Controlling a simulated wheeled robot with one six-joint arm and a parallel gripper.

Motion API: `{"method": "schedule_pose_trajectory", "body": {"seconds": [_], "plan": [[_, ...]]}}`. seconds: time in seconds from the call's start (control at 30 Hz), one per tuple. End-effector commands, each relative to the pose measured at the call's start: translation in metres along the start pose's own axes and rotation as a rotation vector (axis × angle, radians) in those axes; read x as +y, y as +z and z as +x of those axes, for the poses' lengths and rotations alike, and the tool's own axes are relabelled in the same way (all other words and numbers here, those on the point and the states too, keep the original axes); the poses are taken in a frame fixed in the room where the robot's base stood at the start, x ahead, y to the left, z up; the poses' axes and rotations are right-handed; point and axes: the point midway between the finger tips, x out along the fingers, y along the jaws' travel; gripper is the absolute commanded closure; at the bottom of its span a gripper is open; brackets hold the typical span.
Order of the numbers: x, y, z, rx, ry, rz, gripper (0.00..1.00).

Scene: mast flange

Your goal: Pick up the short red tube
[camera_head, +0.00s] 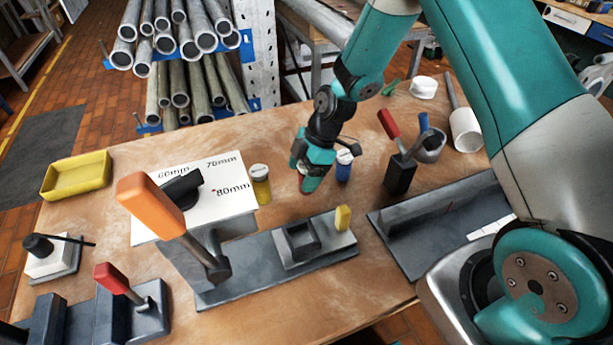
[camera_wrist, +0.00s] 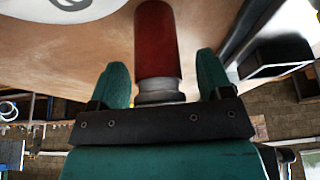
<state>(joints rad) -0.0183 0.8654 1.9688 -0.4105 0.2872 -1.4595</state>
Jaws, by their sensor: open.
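The short red tube (camera_wrist: 155,40) shows large in the wrist view, with a grey metal end toward the gripper. My gripper (camera_wrist: 162,75) is open, with one green finger on each side of the tube and gaps visible between fingers and tube. In the head view my gripper (camera_head: 309,178) points down over the wooden bench, and only a sliver of the red tube (camera_head: 303,182) shows beside it. The rest of the tube is hidden behind the gripper there.
A yellow tube (camera_head: 261,185) stands left of the gripper and a blue tube (camera_head: 344,169) close to its right. A black block with a red handle (camera_head: 389,124) stands further right. A grey fixture (camera_head: 283,262) lies in front. A yellow tray (camera_head: 76,177) sits far left.

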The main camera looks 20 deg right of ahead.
Motion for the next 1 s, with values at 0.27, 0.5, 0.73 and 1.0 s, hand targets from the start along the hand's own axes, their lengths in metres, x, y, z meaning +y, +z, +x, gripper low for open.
{"method": "schedule_pose_trajectory", "body": {"seconds": [0.27,0.5,0.73,1.0], "plan": [[0.0,0.0,0.0,0.0,0.0,0.0,0.55],[0.0,0.0,0.0,0.0,0.0,0.0,0.84],[0.001,-0.001,-0.003,0.0,0.001,0.0,0.84],[0.002,-0.015,-0.038,0.0,0.008,-0.003,0.84]]}}
